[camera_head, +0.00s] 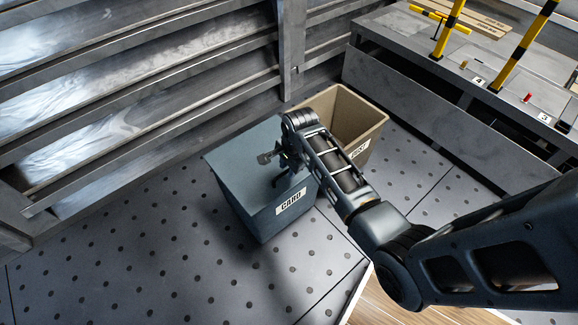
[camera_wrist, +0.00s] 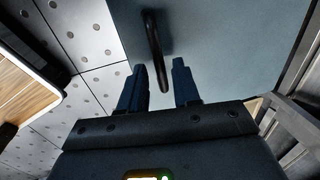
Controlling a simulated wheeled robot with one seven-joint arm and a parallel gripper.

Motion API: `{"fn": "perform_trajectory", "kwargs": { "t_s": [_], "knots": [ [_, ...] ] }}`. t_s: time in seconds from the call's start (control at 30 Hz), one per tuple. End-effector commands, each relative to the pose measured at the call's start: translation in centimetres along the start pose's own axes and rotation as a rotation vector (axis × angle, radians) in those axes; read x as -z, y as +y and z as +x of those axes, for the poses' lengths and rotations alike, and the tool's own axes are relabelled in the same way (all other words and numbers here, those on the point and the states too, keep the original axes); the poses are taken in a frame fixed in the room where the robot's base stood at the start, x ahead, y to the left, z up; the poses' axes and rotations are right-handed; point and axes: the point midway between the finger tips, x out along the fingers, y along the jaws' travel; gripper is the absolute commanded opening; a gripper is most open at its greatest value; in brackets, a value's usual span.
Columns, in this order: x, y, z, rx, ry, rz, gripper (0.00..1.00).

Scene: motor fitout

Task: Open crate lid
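The crate (camera_head: 250,205) is a blue-grey box labelled "CARD" on the dotted floor. Its flat lid (camera_head: 236,150) is shut and also fills much of the wrist view (camera_wrist: 225,55). A dark bar handle (camera_wrist: 155,48) stands up from the lid in the wrist view. My gripper (camera_head: 284,165) is over the lid in the head view. In the wrist view my gripper (camera_wrist: 160,75) has its two blue fingers spread apart, with the near end of the handle between the fingertips. Neither finger clearly touches the handle.
An open tan bin (camera_head: 376,108) stands right beside the crate, behind my arm. A slatted grey metal wall (camera_head: 140,80) rises behind. A grey bench (camera_head: 440,95) with yellow-black posts is at the right. The dotted floor (camera_head: 150,260) in front of the crate is clear.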

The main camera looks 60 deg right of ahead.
Motion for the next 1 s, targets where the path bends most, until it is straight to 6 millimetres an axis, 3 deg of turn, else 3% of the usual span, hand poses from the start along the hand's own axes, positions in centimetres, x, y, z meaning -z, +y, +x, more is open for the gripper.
{"fn": "perform_trajectory", "kwargs": {
  "t_s": [0.3, 1.0],
  "knots": [
    [-0.01, 0.01, -0.01, 0.000, 0.000, 0.000, 0.01],
    [0.06, 0.18, -0.69, -0.016, 0.000, 0.000, 0.00]
  ]
}}
